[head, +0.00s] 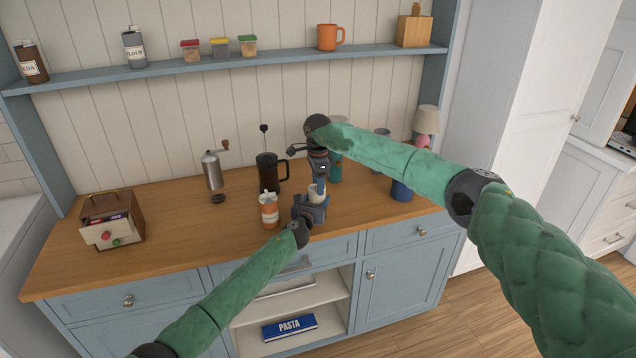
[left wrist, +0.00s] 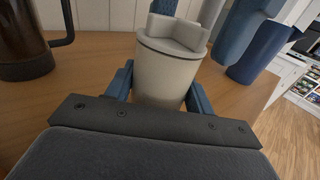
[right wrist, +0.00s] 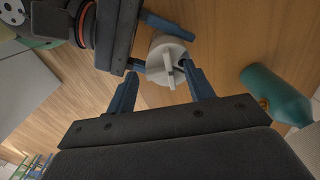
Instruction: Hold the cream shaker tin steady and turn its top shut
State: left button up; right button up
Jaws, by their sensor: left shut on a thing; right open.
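The cream shaker tin (head: 315,194) stands upright near the front of the wooden counter. It fills the middle of the left wrist view (left wrist: 168,75), with a raised ridge on its top. My left gripper (head: 313,208) is shut on the tin's body, one blue finger on each side. My right gripper (head: 320,186) is above the tin, pointing down. In the right wrist view its open fingers (right wrist: 160,68) are on either side of the round top (right wrist: 166,52) and its ridge. I cannot tell whether they touch it.
An orange-and-white canister (head: 268,212) stands just left of the tin, with a dark French press (head: 268,174) behind it. A teal bottle (head: 336,172) is close behind the grippers. A blue cup (head: 401,191) stands to the right. The counter's left middle is mostly clear.

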jog(key=c, duration=1)
